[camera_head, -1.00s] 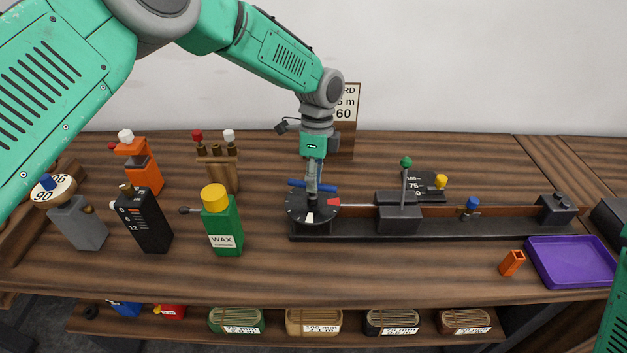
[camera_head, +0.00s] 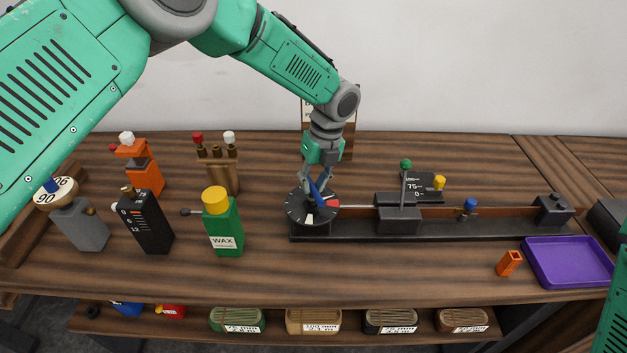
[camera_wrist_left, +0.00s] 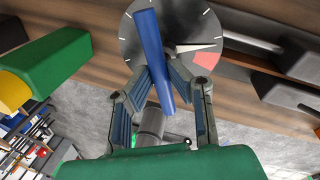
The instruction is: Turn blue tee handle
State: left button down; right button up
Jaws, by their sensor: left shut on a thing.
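The blue tee handle (camera_head: 318,197) sits on top of the round black dial (camera_head: 294,209), which has white ticks and a red sector. In the head view its bar runs steeply from back to front. In the left wrist view the bar (camera_wrist_left: 153,45) crosses the dial (camera_wrist_left: 195,22) lengthwise between my fingers. My left gripper (camera_head: 315,187) comes down from above and is shut on the bar; its fingertips also show in the left wrist view (camera_wrist_left: 159,73). The fingers partly hide the handle in the head view. My right gripper is out of view.
A long black rail (camera_head: 350,232) with a dark slider block (camera_head: 398,222) runs right from the dial. A green wax bottle (camera_head: 224,232) stands left of it. A purple tray (camera_head: 572,280) and small orange piece (camera_head: 509,263) lie at right. The front table strip is clear.

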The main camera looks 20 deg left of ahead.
pick_arm(q)
jog(key=shift+w+r+m+t+y+p, duration=0.1)
jog(key=shift+m+t+p, duration=0.1)
jog(key=shift+m, duration=0.55)
jog(key=shift+w+r+m+t+y+p, duration=0.1)
jog(key=shift+m+p, duration=0.05)
jog(key=shift+m, duration=0.55)
jog(key=shift+r+m+t+y+p, duration=0.1)
jog(key=shift+m+p, duration=0.1)
jog(key=shift+m, duration=0.55)
jog(key=c, duration=1.5)
grip_release()
jog(key=shift+s+f, duration=0.1)
jog(key=shift+f, duration=0.05)
jog(key=shift+d, duration=0.1)
